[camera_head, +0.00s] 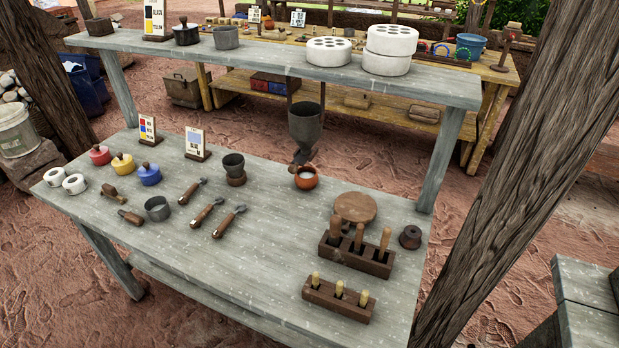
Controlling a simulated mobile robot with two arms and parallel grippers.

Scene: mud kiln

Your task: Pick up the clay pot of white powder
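The clay pot of white powder (306,178) is a small round orange-brown pot with pale powder showing in its open top. It stands upright on the grey wooden table (270,255), right of the middle, just under the dark spout of a grey funnel (305,122). Whether the spout touches the pot's rim I cannot tell. Neither of my grippers is in view.
A round wooden disc (355,207), a dark block with wooden-handled tools (357,258) and a stacked dark cup (234,165) stand near the pot. A raised shelf (270,62) runs behind. A thick post (520,170) rises at right. The table's front middle is clear.

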